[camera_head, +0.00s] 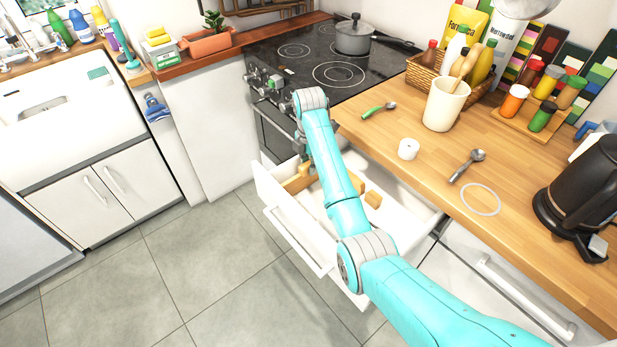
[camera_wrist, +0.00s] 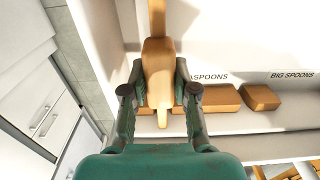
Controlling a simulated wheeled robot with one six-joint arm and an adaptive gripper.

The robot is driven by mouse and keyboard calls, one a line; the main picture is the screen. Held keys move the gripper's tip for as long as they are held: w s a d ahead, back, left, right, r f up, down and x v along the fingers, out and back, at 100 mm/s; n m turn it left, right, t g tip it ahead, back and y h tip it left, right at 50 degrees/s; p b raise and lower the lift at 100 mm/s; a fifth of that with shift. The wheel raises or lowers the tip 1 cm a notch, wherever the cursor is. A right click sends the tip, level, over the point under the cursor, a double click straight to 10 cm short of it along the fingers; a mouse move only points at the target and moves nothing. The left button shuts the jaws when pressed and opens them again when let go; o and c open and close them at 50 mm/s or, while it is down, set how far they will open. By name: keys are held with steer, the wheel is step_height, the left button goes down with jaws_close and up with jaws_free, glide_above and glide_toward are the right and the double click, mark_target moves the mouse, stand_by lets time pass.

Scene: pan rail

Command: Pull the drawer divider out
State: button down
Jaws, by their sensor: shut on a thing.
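The wooden drawer divider (camera_wrist: 158,65) is a light brown bar standing upright in the middle of the wrist view. My gripper (camera_wrist: 160,88) is shut on it, with one dark finger on each side. The white drawer (camera_head: 305,240) is open below the counter in the head view. Part of a wooden piece (camera_head: 298,184) shows at the drawer's left end, but my arm covers much of the inside. My gripper is mostly hidden behind my arm in the head view. I cannot tell whether the divider still touches the drawer floor.
Wooden blocks (camera_wrist: 212,98) lie beside the labels "SPOONS" and "BIG SPOONS" in the drawer. The stove (camera_head: 335,70) stands behind. The wooden counter (camera_head: 395,145) to the right holds spoons, a utensil cup (camera_head: 444,105) and a black kettle (camera_head: 588,185). The tiled floor (camera_head: 215,270) is clear.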

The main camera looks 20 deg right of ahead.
steer(key=shift+r, duration=0.55)
